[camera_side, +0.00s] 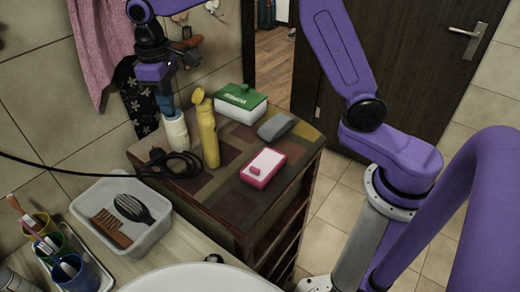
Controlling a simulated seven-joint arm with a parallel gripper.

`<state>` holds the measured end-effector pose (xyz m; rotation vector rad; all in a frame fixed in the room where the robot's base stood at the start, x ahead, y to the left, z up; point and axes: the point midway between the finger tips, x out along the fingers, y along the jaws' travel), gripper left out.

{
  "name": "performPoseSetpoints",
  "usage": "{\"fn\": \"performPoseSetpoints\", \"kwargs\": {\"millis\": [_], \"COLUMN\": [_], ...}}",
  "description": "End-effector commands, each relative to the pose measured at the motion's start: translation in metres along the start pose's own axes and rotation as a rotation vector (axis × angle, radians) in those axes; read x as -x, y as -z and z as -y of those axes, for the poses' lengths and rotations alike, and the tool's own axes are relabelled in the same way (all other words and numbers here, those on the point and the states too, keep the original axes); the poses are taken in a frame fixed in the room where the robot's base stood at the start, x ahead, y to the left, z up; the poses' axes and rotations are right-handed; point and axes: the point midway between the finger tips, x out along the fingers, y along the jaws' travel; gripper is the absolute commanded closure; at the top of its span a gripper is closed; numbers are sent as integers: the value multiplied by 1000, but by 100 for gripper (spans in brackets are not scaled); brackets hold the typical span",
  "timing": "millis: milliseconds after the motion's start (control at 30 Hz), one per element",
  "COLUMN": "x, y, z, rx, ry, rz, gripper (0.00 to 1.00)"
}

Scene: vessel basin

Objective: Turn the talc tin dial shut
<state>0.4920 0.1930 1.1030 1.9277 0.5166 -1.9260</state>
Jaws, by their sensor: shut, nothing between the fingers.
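A pale, cream cylinder (177,133), which looks like the talc tin, stands upright at the back left of the patchwork-topped cabinet, against the tiled wall. My gripper (170,113) points down right at its top. Its fingers are small and dark here, and I cannot tell whether they touch the tin. They are shut with nothing seen between them. The tin's dial is hidden or too small to make out, so its setting cannot be told.
A yellow bottle (208,138) with a raised cap stands close right of the tin. A black cable (172,166) lies in front. A green-lidded box (240,103), grey block (276,127) and pink-white box (263,168) share the cabinet top (215,190). A brush tray (100,240) sits lower left.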

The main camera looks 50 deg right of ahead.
Motion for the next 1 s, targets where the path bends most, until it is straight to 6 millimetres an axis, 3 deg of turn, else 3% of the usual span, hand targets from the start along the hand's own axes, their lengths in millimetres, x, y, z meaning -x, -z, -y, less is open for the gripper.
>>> {"fn": "performPoseSetpoints", "kwargs": {"millis": [1000], "x": [-1], "y": [-6], "z": [-2], "rx": [-1], "ry": [0], "rz": [2], "gripper": [100]}}
